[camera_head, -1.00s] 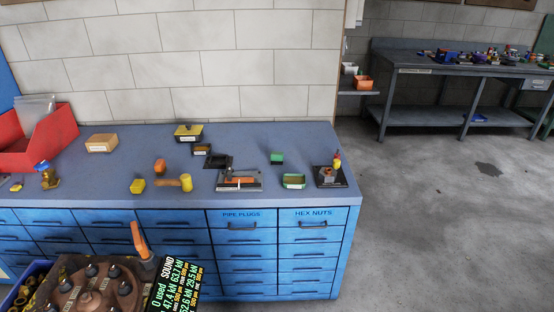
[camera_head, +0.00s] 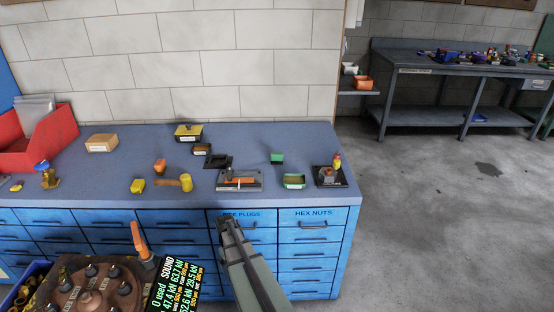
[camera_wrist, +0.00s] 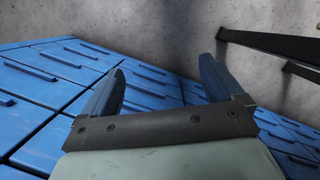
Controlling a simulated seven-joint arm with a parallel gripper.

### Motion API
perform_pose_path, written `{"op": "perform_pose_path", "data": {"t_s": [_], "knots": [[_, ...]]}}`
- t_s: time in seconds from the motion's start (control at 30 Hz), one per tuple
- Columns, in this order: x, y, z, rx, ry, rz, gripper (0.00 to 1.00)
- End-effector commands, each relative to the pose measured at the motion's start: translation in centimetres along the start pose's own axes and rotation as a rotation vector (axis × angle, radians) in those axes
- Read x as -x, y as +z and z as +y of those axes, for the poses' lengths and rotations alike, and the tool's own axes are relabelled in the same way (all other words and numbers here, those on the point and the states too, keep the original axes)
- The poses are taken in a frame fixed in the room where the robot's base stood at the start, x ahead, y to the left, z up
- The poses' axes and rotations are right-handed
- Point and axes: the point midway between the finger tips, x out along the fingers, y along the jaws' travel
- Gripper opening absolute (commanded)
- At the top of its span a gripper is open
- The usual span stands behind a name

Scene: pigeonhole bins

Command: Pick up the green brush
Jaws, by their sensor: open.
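A small green block-shaped thing (camera_head: 277,157) stands on the blue worktop, right of centre toward the back. It looks like the green brush, but bristles are too small to make out. My gripper (camera_head: 228,222) is in front of the drawer fronts, below the worktop's front edge, left of and nearer than the green thing. In the wrist view my gripper (camera_wrist: 160,82) is open, with nothing between its two fingers. The wrist view shows blue drawers and floor, not the green thing.
A green labelled bin (camera_head: 293,182) lies in front of the green thing. A dark stand with a small figure-like part (camera_head: 330,176) is at the right. A grey fixture with an orange bar (camera_head: 239,181) and a yellow mallet (camera_head: 185,182) are left. The worktop edge (camera_head: 300,201) lies beyond my gripper.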

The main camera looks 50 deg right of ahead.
Motion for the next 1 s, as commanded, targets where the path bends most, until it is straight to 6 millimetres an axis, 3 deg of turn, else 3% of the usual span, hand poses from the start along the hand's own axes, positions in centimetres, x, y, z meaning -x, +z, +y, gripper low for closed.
{"op": "perform_pose_path", "data": {"t_s": [0.03, 0.4, 0.73, 0.87, 1.0], "knots": [[1.8, -0.1, 1.2, -0.030, 0.006, 0.010, 0.94], [13.6, 0.9, 8.9, -0.247, 0.052, 0.050, 0.94], [20.9, 2.6, 13.7, -0.394, 0.076, 0.082, 0.94], [23.7, 0.5, 16.3, -0.442, 0.074, 0.141, 0.94], [27.6, -4.0, 20.5, -0.498, 0.061, 0.256, 0.94]]}}
